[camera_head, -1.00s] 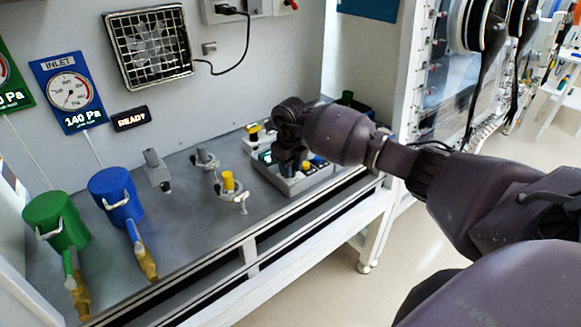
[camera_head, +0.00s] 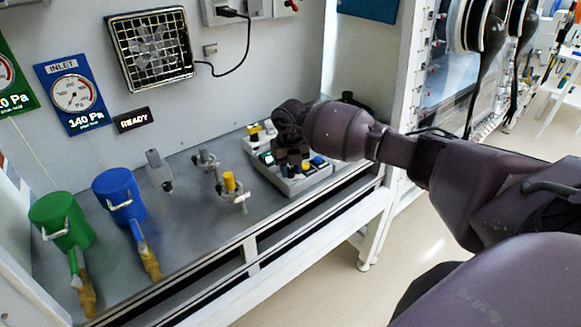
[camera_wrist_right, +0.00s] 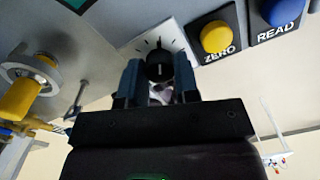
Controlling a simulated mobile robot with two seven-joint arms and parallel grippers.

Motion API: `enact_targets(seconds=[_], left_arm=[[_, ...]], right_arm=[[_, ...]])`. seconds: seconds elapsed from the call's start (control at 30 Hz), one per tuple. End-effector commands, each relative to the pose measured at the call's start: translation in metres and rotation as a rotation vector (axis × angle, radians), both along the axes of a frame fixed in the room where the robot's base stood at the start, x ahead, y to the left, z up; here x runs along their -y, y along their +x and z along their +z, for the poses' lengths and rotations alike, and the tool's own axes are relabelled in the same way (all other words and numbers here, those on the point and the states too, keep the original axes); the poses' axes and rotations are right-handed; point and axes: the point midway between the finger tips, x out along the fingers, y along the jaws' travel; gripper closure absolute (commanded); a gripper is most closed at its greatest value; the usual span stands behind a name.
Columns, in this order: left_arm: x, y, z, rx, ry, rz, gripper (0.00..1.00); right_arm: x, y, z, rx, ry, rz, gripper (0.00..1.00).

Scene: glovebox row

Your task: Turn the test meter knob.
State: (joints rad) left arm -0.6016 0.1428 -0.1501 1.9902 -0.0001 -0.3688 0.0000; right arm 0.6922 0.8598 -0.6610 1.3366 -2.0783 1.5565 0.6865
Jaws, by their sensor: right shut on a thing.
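The test meter (camera_head: 310,180) is a light grey box at the right end of the bench, with a small screen and several coloured buttons. Its black knob (camera_wrist_right: 159,66) has a white pointer line and dial marks around it in the right wrist view. My right gripper (camera_wrist_right: 158,82) is shut on the knob, one finger on each side. In the head view my right gripper (camera_head: 291,152) reaches over the meter and hides the knob. A yellow ZERO button (camera_wrist_right: 216,37) and a blue READ button (camera_wrist_right: 287,10) sit beside the knob. My left gripper is out of view.
Yellow-handled fittings (camera_head: 229,182) stand on the bench left of the meter. A blue canister (camera_head: 119,195) and a green canister (camera_head: 62,221) stand further left. An INLET gauge (camera_head: 72,94) and a READY sign (camera_head: 133,119) are on the back wall.

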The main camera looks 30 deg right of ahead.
Motion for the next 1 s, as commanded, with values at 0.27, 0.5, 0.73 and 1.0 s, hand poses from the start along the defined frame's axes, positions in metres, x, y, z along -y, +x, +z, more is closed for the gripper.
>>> enact_targets(seconds=[0.27,0.5,0.73,1.0], left_arm=[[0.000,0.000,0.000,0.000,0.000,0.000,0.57],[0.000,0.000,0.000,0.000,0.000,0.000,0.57],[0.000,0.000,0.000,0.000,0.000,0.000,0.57],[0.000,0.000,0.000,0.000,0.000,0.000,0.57]], right_arm=[[0.001,0.001,0.001,0.003,-0.001,-0.008,0.95],[0.001,0.001,0.001,0.003,-0.001,-0.007,0.54],[0.000,0.000,0.001,0.001,0.000,-0.007,0.45],[0.001,0.001,0.013,0.003,-0.001,-0.007,0.45]])
